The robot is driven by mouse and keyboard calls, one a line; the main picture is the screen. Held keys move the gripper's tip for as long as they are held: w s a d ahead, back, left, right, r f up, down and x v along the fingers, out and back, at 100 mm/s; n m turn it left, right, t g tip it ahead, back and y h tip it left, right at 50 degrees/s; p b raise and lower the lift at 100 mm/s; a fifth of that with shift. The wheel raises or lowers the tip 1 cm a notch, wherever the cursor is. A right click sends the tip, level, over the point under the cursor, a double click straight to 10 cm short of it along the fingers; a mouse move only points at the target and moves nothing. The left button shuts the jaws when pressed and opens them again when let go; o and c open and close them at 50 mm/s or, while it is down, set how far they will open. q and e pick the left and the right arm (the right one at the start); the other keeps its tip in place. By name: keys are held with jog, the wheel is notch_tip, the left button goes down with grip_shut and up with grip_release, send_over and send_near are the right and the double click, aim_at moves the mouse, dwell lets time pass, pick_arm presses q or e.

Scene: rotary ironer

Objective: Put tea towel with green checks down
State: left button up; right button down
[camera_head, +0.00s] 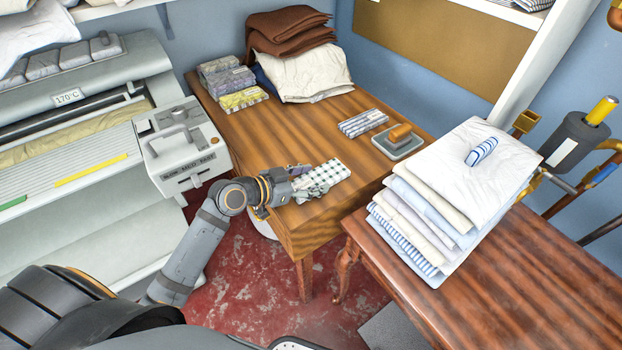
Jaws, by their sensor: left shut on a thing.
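The tea towel with green checks (328,175) is a small folded white cloth with a dark greenish check. It is at the front edge of the wooden table (300,139), low over or on the top; I cannot tell if it rests fully on the wood. My left gripper (304,186) reaches in from the left and is shut on the towel's near left end. The fingers hide part of that end. My right gripper is not in view.
A tall linen stack (455,190) stands right. The ironer (75,130) is left. The table's middle is clear.

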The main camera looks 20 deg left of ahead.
pick_arm(q)
jog(key=shift+f, duration=0.1)
jog(key=o, duration=1)
jog(key=shift+o, duration=0.7)
